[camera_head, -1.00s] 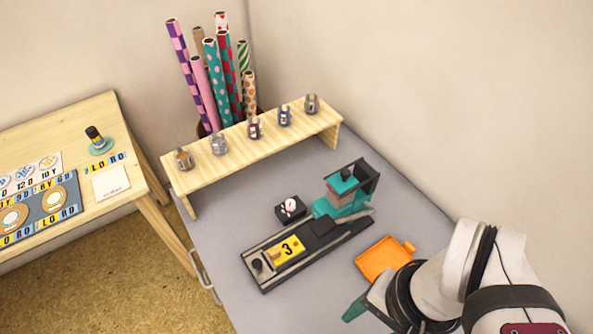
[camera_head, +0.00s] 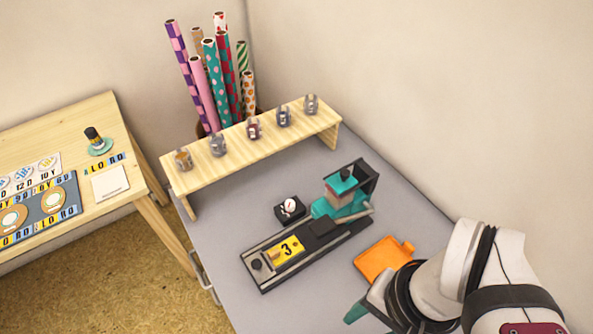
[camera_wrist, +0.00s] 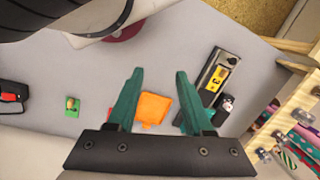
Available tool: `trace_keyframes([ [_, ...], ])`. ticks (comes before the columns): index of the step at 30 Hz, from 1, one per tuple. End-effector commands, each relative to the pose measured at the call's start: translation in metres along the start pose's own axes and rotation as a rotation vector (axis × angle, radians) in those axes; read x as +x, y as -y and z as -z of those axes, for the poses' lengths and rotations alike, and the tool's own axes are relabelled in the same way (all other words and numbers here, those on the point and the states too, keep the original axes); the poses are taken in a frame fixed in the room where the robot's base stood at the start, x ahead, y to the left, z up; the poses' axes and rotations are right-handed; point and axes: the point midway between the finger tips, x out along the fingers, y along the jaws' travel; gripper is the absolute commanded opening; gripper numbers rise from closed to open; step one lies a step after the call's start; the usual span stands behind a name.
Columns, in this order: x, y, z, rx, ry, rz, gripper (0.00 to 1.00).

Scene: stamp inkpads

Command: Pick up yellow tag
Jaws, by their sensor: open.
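The yellow tag (camera_head: 287,249), marked with a black 3, lies on the dark sliding bed of the stamping press (camera_head: 322,229). It also shows in the wrist view (camera_wrist: 218,77), to the right of my fingers. My gripper (camera_wrist: 154,76) has two teal fingers, spread apart with nothing between them. In the head view my gripper (camera_head: 355,311) is only partly visible at the bottom right, in front of the press and apart from the tag.
An orange tray (camera_head: 382,260) lies on the grey table right of the press. A wooden shelf (camera_head: 255,145) with several small jars spans the back. A green item (camera_wrist: 72,106) shows in the wrist view.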

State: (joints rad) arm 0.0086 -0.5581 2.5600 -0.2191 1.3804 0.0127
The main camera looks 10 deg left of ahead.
Motion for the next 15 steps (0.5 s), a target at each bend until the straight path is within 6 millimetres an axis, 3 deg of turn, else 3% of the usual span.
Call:
trace_keyframes([
  [4, -0.001, 0.003, 0.003, 0.003, 0.0, -0.003, 0.51],
  [7, -0.008, 0.034, 0.026, 0.044, 0.002, -0.04, 0.51],
  [11, 0.003, 0.124, 0.061, 0.151, -0.037, -0.101, 0.51],
  [12, 0.013, 0.153, 0.065, 0.183, -0.053, -0.111, 0.51],
  [15, 0.039, 0.211, 0.061, 0.248, -0.089, -0.12, 0.51],
])
